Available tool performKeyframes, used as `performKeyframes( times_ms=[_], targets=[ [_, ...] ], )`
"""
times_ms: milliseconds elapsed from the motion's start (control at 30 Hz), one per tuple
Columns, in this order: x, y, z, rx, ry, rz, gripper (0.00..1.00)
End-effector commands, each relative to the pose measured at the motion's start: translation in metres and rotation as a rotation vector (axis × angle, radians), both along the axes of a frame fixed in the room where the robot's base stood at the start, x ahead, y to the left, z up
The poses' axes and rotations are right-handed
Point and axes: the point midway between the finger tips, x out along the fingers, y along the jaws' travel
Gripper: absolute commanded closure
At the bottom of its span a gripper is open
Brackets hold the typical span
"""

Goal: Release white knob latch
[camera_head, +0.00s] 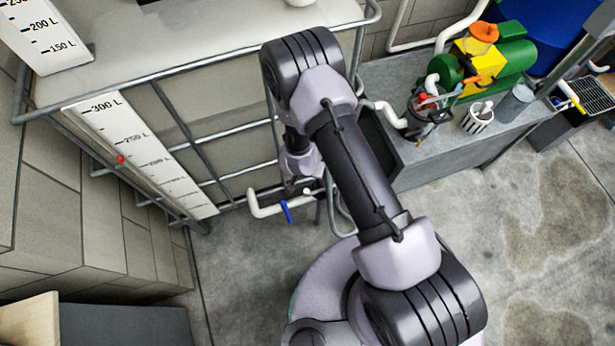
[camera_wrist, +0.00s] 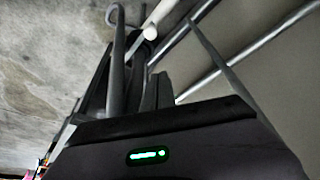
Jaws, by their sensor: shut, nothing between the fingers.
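A small rounded white end that may be the white knob (camera_wrist: 150,33) shows near the top middle of the wrist view, against dark parts. The dark fingers of my gripper (camera_wrist: 153,82) are close together below it in that view, with nothing seen between them. I cannot tell whether they touch the white end. In the head view, my own arm hides the gripper's fingertips. A white pipe (camera_head: 262,210) with a blue handle (camera_head: 286,211) shows beside my wrist, low on the caged tank. The latch itself is not clearly seen.
The tank's metal cage (camera_head: 185,135) stands close behind my arm. The concrete floor (camera_head: 520,240) at the right is clear.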

Motion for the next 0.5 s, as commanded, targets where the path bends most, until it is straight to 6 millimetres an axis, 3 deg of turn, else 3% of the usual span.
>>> performKeyframes(
  times_ms=[333, 400, 500],
  targets=[
    [0.023, -0.009, -0.077, 0.0, 0.001, 0.0, 1.0],
    [0.024, -0.009, -0.087, 0.0, 0.001, 0.002, 1.0],
    [0.006, -0.002, -0.083, -0.001, 0.002, 0.005, 1.0]
  ],
)
